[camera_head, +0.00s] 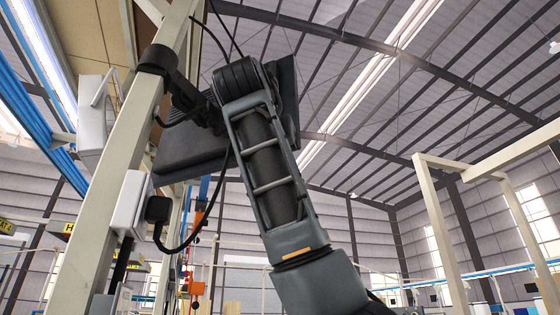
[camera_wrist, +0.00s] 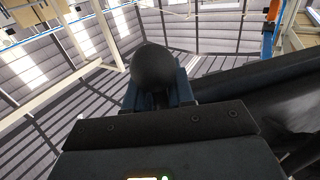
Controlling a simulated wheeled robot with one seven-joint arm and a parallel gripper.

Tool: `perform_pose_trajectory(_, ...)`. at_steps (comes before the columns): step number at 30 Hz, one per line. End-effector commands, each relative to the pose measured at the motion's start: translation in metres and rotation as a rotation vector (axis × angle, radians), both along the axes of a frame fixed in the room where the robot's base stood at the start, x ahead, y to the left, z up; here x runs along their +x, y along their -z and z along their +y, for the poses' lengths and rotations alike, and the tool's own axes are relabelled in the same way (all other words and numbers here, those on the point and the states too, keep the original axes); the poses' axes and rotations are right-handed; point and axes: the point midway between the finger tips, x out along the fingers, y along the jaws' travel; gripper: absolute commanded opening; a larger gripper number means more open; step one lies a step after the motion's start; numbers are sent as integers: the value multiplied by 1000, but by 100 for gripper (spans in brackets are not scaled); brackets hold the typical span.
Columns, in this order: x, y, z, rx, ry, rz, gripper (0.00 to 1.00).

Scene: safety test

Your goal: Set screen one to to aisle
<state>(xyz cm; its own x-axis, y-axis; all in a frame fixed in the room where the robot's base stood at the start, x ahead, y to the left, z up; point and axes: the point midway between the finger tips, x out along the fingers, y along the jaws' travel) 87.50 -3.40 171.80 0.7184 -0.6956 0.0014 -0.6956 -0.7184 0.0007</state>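A dark screen (camera_head: 190,152) hangs from a pale post by a black bracket. I see it from below, partly behind my arm; its display face and what it shows are not visible. A dark panel, likely the same screen, fills the right of the wrist view (camera_wrist: 265,88). My arm reaches up in front of the screen in the head view, and its end overlaps the screen there. My gripper is hidden in that view. In the wrist view, a dark rounded part between blue-grey sides stands beyond a black plate; I cannot tell whether fingers are open or touching anything.
The pale post (camera_head: 122,165) stands close left of my arm, with a black clamp (camera_head: 160,61), a white box (camera_head: 130,204) and a plugged black cable (camera_head: 158,210). Another pale frame (camera_head: 435,220) stands at the right. Open space lies between it and my arm.

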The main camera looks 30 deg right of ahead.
Motion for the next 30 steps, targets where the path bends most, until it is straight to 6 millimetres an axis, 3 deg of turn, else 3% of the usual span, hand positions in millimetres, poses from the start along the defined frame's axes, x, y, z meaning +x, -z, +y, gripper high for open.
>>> perform_pose_trajectory(5,3,6,0,4,1,13,42)
perform_pose_trajectory(14,-1,3,2,2,-1,4,42)
perform_pose_trajectory(30,-51,5,52,3,0,6,42)
